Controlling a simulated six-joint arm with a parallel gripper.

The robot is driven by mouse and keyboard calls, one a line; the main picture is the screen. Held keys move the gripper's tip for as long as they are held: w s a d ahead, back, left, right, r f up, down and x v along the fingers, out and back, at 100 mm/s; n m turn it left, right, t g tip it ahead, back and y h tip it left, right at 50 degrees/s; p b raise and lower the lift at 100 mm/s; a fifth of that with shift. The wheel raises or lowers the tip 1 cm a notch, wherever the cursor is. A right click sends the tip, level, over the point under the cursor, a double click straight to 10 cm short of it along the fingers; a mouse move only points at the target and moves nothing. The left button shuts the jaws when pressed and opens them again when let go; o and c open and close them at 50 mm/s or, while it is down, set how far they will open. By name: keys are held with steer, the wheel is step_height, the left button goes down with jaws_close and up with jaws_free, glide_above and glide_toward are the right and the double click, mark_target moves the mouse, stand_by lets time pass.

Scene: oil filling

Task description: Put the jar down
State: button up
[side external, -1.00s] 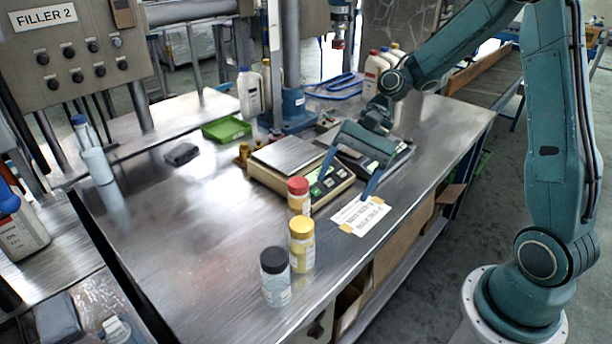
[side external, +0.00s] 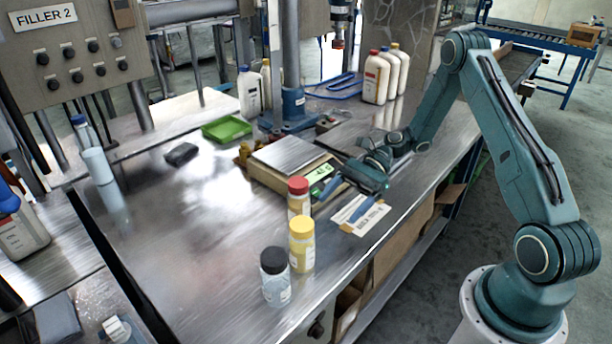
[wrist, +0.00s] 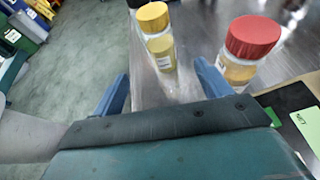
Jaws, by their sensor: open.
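Three jars stand upright in a row on the metal table. The red-lidded jar (side external: 299,204) is nearest my gripper, the yellow-lidded jar (side external: 302,255) is in front of it, and the black-lidded jar (side external: 275,288) is at the front left. My gripper (side external: 336,207) is open and empty, low over the table to the right of the red-lidded jar. In the wrist view the yellow-lidded jar (wrist: 160,52) is ahead, in the gap between the spread blue fingers. There the red-lidded jar (wrist: 243,72) is just outside the right finger.
A scale (side external: 270,182) with a lit display stands behind the red-lidded jar. A white label card (side external: 360,216) lies by the table's right edge. A green tray (side external: 227,129), a dark block (side external: 181,154) and white bottles (side external: 376,80) are farther back. The table's left middle is clear.

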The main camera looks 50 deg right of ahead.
glide_toward(292, 257)
steer(key=shift+x, duration=0.9)
steer(key=shift+a, duration=0.15)
steer(key=shift+f+x, duration=0.2)
steer(key=shift+x, duration=2.3)
steer(key=shift+c, duration=0.3)
steer(key=c, duration=1.2)
steer(key=shift+r, duration=0.2)
